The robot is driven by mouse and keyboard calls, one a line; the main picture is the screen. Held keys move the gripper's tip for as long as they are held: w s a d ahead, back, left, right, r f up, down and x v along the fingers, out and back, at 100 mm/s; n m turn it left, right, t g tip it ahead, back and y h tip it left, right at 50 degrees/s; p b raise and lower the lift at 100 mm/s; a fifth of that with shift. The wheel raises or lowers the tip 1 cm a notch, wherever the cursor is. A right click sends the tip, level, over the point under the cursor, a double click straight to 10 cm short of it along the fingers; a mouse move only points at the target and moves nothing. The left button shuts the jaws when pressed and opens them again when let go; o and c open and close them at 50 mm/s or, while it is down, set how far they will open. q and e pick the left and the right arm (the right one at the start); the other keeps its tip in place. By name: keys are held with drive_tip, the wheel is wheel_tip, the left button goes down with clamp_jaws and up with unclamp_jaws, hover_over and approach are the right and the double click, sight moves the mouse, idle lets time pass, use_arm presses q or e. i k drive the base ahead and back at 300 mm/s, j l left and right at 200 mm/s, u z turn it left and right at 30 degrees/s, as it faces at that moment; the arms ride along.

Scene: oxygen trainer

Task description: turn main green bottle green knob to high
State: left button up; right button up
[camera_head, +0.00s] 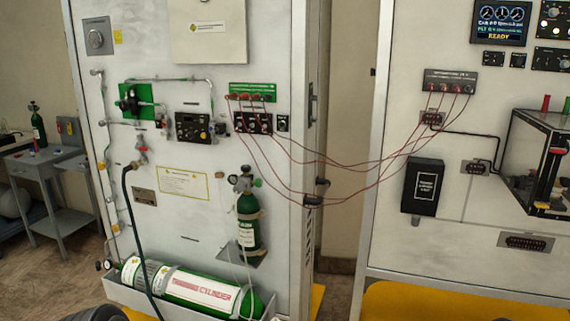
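A large green and white bottle (190,285) with red lettering ending in "CYLINDER" lies in a grey trough at the foot of the left panel. Small gauge-like fittings (106,264) show at its left end; no green knob can be made out there. A smaller green bottle (249,222) stands upright on a bracket above its right end. A grey valve (242,180) tops this upright bottle, with a small green knob (257,182) on its right side. The knob's setting is too small to read. Neither of my grippers is in view.
A dark hose (126,200) hangs down in front of the lying bottle. Red wires (330,200) span the gap between the panels. A black box (422,186) is on the right panel. A grey side table (45,170) stands at left.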

sight(258, 182)
drive_tip(key=i+l, duration=0.5)
drive_tip(key=i, duration=0.15)
drive_tip(key=i+l, duration=0.5)
drive_tip(key=i+u, duration=0.05)
drive_tip(key=i, duration=0.05)
